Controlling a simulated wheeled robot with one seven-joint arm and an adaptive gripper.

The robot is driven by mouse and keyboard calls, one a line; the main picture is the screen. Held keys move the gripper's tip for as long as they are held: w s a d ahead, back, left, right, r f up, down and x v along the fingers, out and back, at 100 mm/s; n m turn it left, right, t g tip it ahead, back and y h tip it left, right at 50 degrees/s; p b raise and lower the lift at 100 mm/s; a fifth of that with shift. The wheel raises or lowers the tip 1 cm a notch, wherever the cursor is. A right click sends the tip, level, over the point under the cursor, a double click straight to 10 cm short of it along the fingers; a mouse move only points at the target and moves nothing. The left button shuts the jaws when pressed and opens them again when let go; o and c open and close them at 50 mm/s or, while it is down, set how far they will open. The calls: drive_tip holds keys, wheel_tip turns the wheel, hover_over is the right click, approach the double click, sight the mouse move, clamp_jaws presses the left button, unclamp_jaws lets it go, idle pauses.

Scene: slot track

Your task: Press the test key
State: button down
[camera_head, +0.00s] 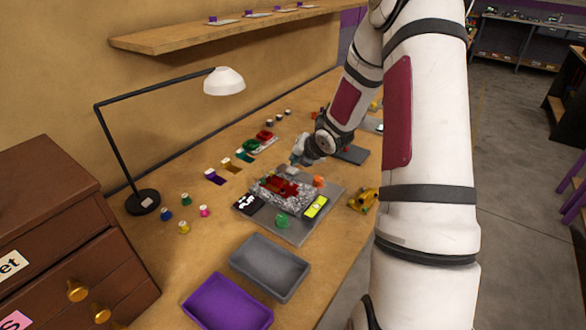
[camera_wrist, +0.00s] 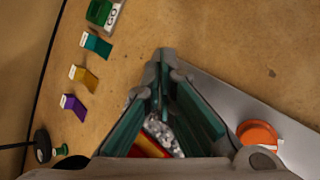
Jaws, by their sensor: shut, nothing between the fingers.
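My gripper (camera_head: 297,161) is shut and empty above the far side of a grey board (camera_head: 322,213). In the wrist view, my gripper's fingers (camera_wrist: 166,60) meet over the board's edge. The board carries a speckled block with red parts (camera_head: 285,188), an orange round button (camera_head: 319,181), a green round piece (camera_head: 282,220), a yellow-green block (camera_head: 316,207) and a black block with white marks (camera_head: 248,204). The orange button (camera_wrist: 257,135) is right of my fingers in the wrist view. A green key (camera_wrist: 99,11) beside a "GO" label lies at top left. I cannot tell which is the test key.
A grey tray (camera_head: 270,267) and a purple tray (camera_head: 228,302) stand at the near end. A black lamp (camera_head: 143,202), several small coloured pegs and coloured tags lie along the left. A yellow object (camera_head: 362,199) stands right of the board.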

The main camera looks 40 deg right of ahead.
idle(0.3)
wheel_tip(320, 180, up, 5)
drive_tip(key=p, duration=0.4)
drive_tip(key=shift+r, duration=0.1)
idle(0.8)
wheel_tip(320, 180, up, 10)
drive_tip(key=m+g+h, duration=0.1)
drive_tip(key=m+h, duration=0.1)
drive_tip(key=m, duration=0.4)
hover_over(295, 169)
drive_tip(key=s+a, duration=0.4)
drive_tip(key=s+a+r+m+g, duration=0.2)
drive_tip(key=s+a+r+m, duration=0.5)
drive_tip(key=s+r, duration=0.25)
drive_tip(key=s+a+r+m+y, duration=0.1)
drive_tip(key=s+a+m, duration=0.3)
drive_tip(key=s, duration=0.4)
drive_tip(key=s+a+r+m+g, duration=0.1)
drive_tip(key=s+a+m, duration=0.3)
drive_tip(key=s, duration=0.4)
drive_tip(key=s+a+r+m+g+y+p, duration=0.1)
drive_tip(key=s+a+m, duration=0.4)
drive_tip(key=s, duration=0.3)
drive_tip(key=shift+a+y, duration=0.3)
drive_tip(key=shift+a, duration=0.15)
